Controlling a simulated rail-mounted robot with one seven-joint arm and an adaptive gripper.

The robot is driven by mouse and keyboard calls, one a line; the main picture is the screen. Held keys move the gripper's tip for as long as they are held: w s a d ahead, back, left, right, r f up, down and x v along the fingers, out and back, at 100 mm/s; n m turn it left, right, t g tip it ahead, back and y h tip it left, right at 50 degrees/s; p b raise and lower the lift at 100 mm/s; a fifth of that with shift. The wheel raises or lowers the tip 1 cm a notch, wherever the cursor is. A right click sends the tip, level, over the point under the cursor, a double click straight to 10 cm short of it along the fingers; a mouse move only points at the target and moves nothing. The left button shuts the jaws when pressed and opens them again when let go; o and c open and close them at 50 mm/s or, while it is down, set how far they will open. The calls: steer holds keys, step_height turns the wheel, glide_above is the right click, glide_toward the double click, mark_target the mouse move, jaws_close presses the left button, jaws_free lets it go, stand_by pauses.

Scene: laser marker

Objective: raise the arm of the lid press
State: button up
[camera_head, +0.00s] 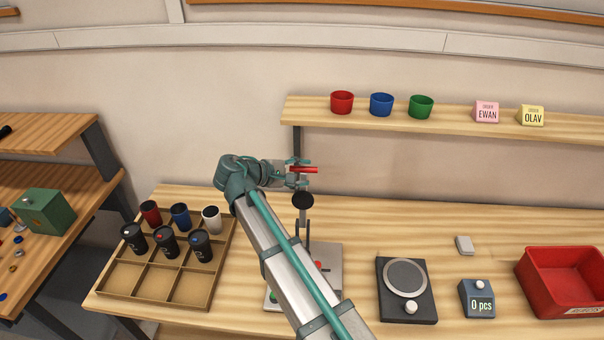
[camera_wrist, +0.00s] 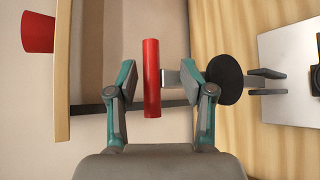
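The lid press has a pale base plate (camera_head: 327,262) on the table, mostly behind my arm in the head view. Its arm stands up above the base, with a black round pad (camera_head: 303,200) partway up and a red bar handle (camera_head: 304,169) at the top. My gripper (camera_head: 297,165) is at the handle. In the wrist view the red handle (camera_wrist: 151,80) lies between the two teal fingers of my gripper (camera_wrist: 160,78), with a visible gap on each side. The gripper is open. The black pad (camera_wrist: 223,79) shows just beyond the right finger.
A shelf (camera_head: 450,122) with red, blue and green cups is behind the press. A wooden tray (camera_head: 150,287) with several cups is left. A black scale (camera_head: 407,290), a counter box (camera_head: 477,299) and a red bin (camera_head: 566,283) are right. Table between press and scale is clear.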

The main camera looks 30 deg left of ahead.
steer(key=v, duration=1.1)
steer(key=shift+s+r, duration=0.15)
steer(key=shift+s, duration=0.15)
steer(key=shift+a, duration=0.15)
